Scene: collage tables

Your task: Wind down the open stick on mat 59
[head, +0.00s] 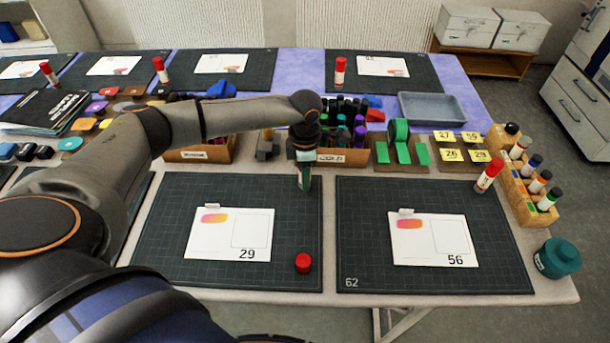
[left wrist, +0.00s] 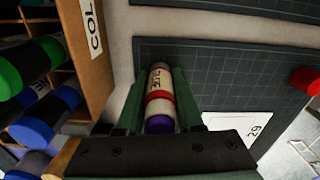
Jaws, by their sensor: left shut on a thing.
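My left gripper (head: 304,178) points down over the back right part of the left front mat (head: 170,225), with its green fingers shut on a glue stick (left wrist: 160,100). In the left wrist view the stick is white with lettering, a red band and a purple end towards the camera. In the head view the fingers hide nearly all of it. A loose red cap (head: 303,263) stands on the same mat near its front right corner. A card marked 29 (head: 229,235) lies to the left of it. I cannot read number 59 on this mat. My right gripper is not in view.
The right front mat (head: 372,285), marked 62, holds a card marked 56 (head: 434,238) and a red-capped stick (head: 489,175). Behind the mats stand a wooden box of coloured tubes (head: 345,156) and green pieces (head: 400,140). A teal jar (head: 558,257) stands at the right edge.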

